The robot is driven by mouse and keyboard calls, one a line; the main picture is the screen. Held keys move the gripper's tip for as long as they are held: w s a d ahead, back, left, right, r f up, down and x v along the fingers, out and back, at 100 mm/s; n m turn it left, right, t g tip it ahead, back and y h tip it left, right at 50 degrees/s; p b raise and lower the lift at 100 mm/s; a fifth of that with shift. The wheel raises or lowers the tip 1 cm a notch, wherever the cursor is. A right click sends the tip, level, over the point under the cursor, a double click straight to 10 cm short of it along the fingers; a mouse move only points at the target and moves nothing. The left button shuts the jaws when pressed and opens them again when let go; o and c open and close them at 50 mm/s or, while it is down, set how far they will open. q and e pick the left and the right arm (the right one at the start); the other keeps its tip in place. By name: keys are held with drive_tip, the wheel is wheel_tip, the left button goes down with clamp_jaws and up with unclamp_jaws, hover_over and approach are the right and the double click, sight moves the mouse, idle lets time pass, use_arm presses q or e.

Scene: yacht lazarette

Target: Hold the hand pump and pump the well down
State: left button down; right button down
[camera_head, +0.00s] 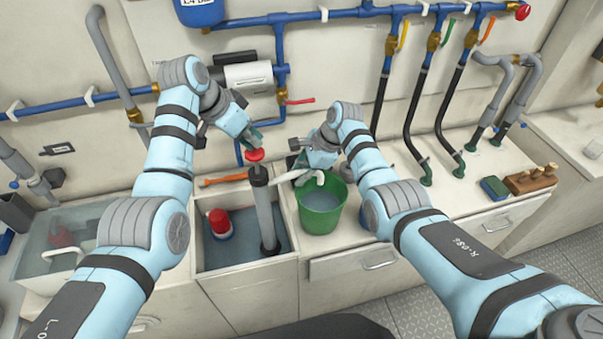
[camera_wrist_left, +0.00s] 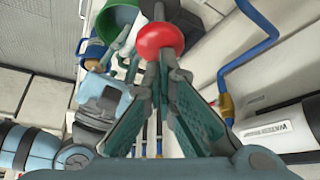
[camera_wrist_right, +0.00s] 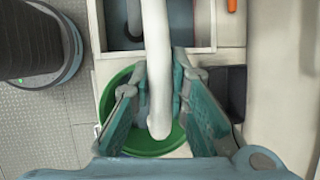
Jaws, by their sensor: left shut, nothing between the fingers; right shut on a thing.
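The hand pump (camera_head: 264,215) is a grey tube with a black collar, standing in the open well (camera_head: 203,262), which has water in it. Its red knob (camera_head: 255,155) is at the top, and it also shows in the left wrist view (camera_wrist_left: 160,40). My left gripper (camera_head: 250,142) is shut and empty, its fingertips right at the knob; I cannot tell if they touch it. A white spout (camera_wrist_right: 158,85) reaches from the pump over the green bucket (camera_head: 321,215). My right gripper (camera_wrist_right: 165,75) is shut on the spout, above the bucket.
A red-topped fitting (camera_head: 220,223) stands in the well's water. An orange-handled tool (camera_head: 224,180) lies behind the well. A second water-filled basin (camera_head: 60,238) is at left. Blue pipes and black hoses (camera_head: 420,115) line the wall. A sponge (camera_head: 495,188) and wooden block (camera_head: 530,180) lie at right.

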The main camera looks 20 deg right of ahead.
use_arm(q)
drive_tip(key=shift+r, duration=2.5)
use_arm(e)
drive_tip(key=c, duration=1.5)
unclamp_jaws()
drive_tip(key=shift+o, duration=0.2)
